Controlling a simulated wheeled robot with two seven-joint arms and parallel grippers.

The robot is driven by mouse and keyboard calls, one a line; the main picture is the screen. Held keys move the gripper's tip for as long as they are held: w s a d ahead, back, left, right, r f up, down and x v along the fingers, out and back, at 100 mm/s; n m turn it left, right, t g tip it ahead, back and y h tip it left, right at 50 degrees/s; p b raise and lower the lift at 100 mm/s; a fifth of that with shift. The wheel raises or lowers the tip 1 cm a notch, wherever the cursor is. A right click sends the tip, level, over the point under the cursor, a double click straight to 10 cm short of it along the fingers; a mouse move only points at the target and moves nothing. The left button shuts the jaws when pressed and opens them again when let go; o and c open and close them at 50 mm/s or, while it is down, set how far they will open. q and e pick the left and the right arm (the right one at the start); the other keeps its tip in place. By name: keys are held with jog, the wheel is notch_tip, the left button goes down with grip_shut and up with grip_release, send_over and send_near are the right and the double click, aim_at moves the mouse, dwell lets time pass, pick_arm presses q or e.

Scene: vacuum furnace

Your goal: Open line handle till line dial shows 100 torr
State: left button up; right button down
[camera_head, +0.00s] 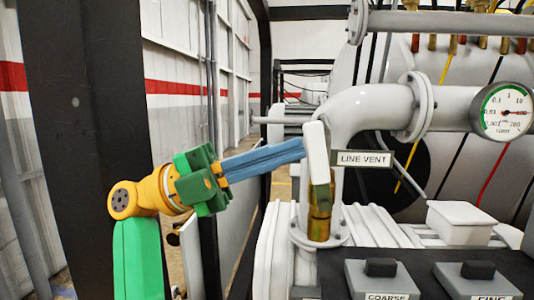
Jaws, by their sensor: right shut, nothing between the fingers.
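The line handle (317,153) is a white, nearly upright paddle on a brass valve body (320,218), beside the LINE VENT label (363,159). My right gripper (303,149) has blue fingers closed together, with green and yellow parts behind. Its fingertips are at the left side of the handle; I cannot tell whether they touch it. The line dial (503,110) is a round white gauge with a green arc and a red needle lying roughly horizontal; its exact reading is too small to tell. My left gripper is not in view.
A thick white pipe (380,108) with flanges runs behind the handle to the dial. COARSE (383,278) and FINE (478,279) switch boxes sit at the lower right. A dark post (90,130) stands at the left.

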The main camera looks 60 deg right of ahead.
jog(key=shift+s, duration=0.15)
jog(key=s+a+r+b, duration=0.1)
jog(key=s+a+r, duration=0.6)
jog(key=a+r, duration=0.4)
notch_tip(320, 180, up, 2)
jog(key=shift+s+a+b, duration=0.25)
jog(key=shift+a+b, duration=0.1)
jog(key=shift+b, duration=0.05)
